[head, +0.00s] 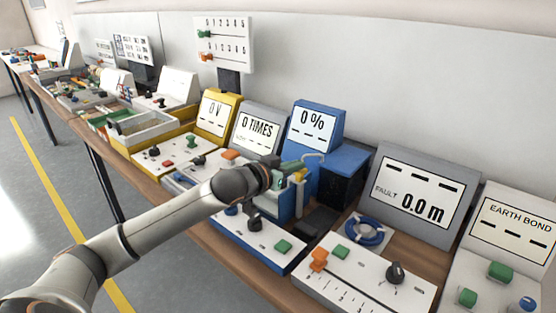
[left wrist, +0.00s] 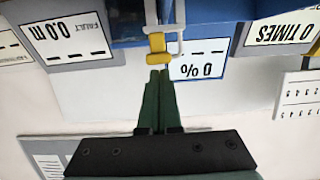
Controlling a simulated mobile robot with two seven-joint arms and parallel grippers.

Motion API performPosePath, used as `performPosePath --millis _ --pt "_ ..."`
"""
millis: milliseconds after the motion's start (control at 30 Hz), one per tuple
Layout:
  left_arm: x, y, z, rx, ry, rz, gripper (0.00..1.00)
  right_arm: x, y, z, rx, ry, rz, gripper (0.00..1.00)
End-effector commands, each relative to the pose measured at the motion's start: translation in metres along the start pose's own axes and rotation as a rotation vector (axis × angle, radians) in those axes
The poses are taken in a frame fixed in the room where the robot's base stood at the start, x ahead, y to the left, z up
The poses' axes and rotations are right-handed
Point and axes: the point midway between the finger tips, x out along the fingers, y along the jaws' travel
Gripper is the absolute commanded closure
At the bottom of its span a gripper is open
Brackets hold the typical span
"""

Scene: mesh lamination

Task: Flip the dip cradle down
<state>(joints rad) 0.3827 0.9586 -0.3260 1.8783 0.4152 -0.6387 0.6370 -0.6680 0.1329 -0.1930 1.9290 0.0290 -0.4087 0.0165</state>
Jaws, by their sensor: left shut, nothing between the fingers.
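The blue dip station carries a screen reading 0 % (head: 311,130) and a blue housing with a dark side (head: 342,172). A pale bent bar (head: 310,157) with a yellow part (head: 299,177) stands at its front; this looks like the dip cradle, raised. My left gripper (head: 292,171) is right at it, partly hiding it. In the left wrist view, the green fingers (left wrist: 158,75) are shut together with nothing between them. Their tips are at the yellow part (left wrist: 157,48) on the grey bar (left wrist: 151,15); whether they touch, I cannot tell. My right gripper is not in view.
A white panel with a black knob and green button (head: 283,246) lies in front of the station. A 0 TIMES screen (head: 257,131) is at left, a FAULT meter (head: 416,193) and blue ring (head: 367,233) at right. My left arm crosses the bench front.

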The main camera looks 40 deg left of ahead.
Motion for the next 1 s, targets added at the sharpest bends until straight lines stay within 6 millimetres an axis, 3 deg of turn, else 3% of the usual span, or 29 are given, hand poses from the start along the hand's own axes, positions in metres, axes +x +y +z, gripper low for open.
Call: performPosePath --millis 33,267,333,600,1000 --pt "-0.002 -0.001 -0.013 -0.001 0.002 0.000 1.00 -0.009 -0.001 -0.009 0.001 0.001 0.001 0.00" --pt "-0.004 -0.004 -0.044 -0.001 0.005 0.000 1.00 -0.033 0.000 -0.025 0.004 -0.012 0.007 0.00" --pt "-0.017 -0.004 -0.031 0.004 0.002 0.000 1.00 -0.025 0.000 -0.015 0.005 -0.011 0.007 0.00" --pt "-0.059 -0.004 -0.031 0.003 0.002 -0.001 1.00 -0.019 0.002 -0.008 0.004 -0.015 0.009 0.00" --pt "-0.096 -0.004 -0.032 0.000 0.004 0.000 1.00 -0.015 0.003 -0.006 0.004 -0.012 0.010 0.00"
